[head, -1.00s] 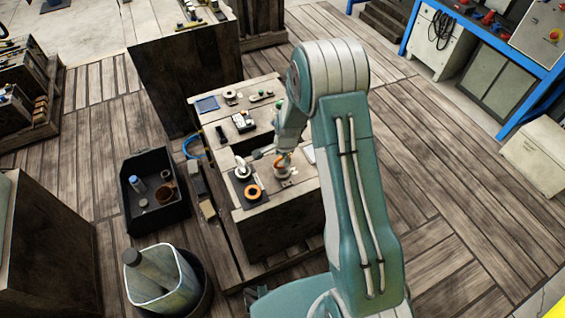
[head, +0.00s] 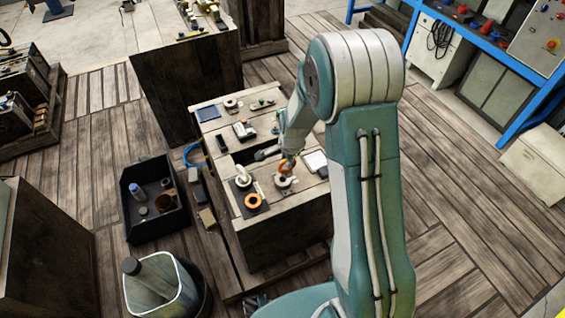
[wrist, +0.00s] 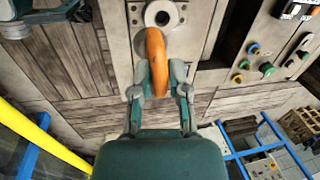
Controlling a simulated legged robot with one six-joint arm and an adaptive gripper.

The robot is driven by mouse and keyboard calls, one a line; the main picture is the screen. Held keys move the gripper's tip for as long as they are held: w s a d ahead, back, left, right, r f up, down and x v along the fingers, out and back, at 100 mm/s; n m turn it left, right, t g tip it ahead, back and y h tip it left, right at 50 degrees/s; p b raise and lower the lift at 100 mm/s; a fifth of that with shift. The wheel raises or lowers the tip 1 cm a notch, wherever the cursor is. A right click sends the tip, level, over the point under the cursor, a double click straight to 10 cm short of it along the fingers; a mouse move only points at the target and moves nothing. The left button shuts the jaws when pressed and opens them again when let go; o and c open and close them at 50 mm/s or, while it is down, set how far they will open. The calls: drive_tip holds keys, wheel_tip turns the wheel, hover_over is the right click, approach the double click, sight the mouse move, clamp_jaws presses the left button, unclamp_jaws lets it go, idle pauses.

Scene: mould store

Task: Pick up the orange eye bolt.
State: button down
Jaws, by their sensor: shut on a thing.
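The orange eye bolt (wrist: 155,62) shows edge-on as an orange ring between the two fingers of my gripper (wrist: 158,76) in the wrist view. My gripper is shut on it. In the head view the bolt (head: 287,168) is a small orange spot at the tip of my gripper (head: 288,158), over the wooden crate top (head: 285,213). A pale round part with a dark hole (wrist: 161,14) lies close beyond the ring. The bolt's shank is hidden, and I cannot tell whether the bolt touches the surface below.
An orange ring (head: 254,201) lies on a dark pad at the crate's left. A white object (head: 314,162) lies right of my gripper. Several small parts lie farther back.

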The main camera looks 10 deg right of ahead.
drive_tip(key=s+d+r, duration=0.2)
drive_tip(key=s+r, duration=0.4)
drive_tip(key=s, duration=0.4)
drive_tip(key=shift+s+d, duration=0.15)
drive_tip(key=shift+s, duration=0.2)
